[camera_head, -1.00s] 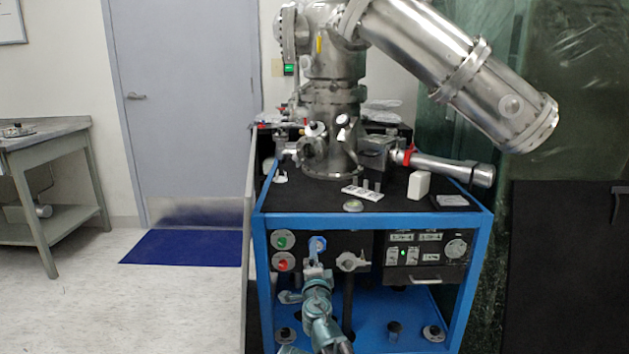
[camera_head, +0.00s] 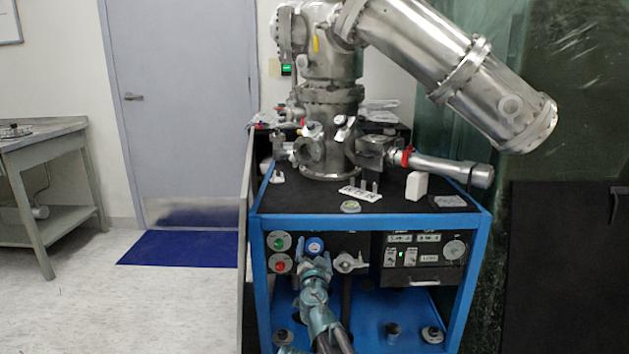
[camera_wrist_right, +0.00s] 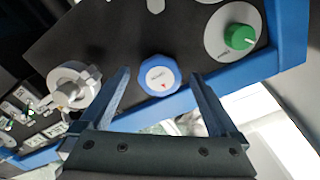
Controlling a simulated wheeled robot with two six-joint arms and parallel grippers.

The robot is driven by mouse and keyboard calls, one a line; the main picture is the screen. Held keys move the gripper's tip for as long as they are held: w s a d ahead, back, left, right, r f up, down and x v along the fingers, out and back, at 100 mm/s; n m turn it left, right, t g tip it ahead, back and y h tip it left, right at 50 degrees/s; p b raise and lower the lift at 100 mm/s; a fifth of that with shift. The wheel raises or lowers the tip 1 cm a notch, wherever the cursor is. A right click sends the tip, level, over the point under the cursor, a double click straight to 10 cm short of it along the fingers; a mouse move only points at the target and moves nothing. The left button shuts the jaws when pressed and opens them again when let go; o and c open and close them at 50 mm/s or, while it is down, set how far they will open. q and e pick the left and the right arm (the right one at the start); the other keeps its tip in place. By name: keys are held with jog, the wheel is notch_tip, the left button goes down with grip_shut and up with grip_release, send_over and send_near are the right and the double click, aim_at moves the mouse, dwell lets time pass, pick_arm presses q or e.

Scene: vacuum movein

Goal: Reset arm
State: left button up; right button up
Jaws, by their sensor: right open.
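My right gripper (camera_head: 317,262) is in front of the panel of the blue-framed cart (camera_head: 480,250), just below a blue-rimmed knob (camera_head: 315,246). In the right wrist view my right gripper (camera_wrist_right: 160,98) is open, its two fingers spread on either side of the blue knob (camera_wrist_right: 159,76) in the picture. Nothing is held between the fingers, and a gap shows between the knob and the gripper's palm. My left gripper is not in the head view.
A green knob (camera_head: 279,241) and a red knob (camera_head: 279,264) sit left of the blue one. A grey valve handle (camera_head: 347,263) is to its right. A steel vacuum chamber (camera_head: 330,130) stands on the cart. Open floor (camera_head: 150,310) lies to the left.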

jog(key=n, duration=0.4)
jog(key=shift+n, duration=1.7)
